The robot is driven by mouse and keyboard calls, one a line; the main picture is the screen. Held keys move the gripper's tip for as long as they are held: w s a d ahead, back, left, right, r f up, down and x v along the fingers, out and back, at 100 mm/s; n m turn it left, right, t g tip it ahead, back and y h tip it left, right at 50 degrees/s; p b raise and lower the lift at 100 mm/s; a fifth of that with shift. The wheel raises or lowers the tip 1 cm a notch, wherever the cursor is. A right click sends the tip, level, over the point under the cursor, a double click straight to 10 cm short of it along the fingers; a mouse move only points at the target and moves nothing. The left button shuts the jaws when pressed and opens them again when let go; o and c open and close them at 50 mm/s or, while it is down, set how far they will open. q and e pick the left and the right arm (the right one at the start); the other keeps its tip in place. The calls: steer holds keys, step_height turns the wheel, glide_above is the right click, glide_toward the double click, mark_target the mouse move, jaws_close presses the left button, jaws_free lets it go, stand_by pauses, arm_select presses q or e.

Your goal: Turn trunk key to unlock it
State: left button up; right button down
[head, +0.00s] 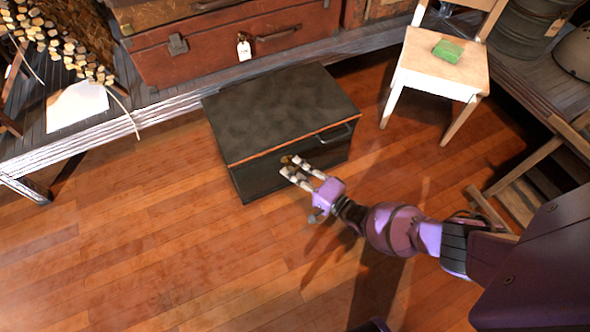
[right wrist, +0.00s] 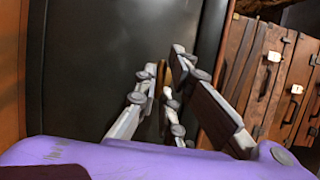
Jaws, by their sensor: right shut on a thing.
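The dark trunk (head: 275,110) stands closed on the wooden floor, with a brown edge along its lid and a handle at the right of its front. In the right wrist view its dark surface (right wrist: 90,60) fills the left and middle. My right gripper (head: 292,166) is at the trunk's front, just below the lid edge. It is shut on a small gold-brown key (right wrist: 161,75), which shows between the fingers in the right wrist view. The fingers hide most of the key and the lock, so I cannot tell how far it is turned. My left gripper is out of view.
Brown suitcases (head: 230,45) lie on a low platform (head: 165,105) behind the trunk. A pale chair (head: 440,70) with a green item (head: 448,51) stands at the right. A wooden frame (head: 530,165) is near my right arm. The floor at left is clear.

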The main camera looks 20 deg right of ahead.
steer(key=c, duration=1.9)
jaws_free()
steer(key=shift+o, duration=0.2)
steer(key=v, duration=1.2)
steer(key=shift+d, duration=0.1)
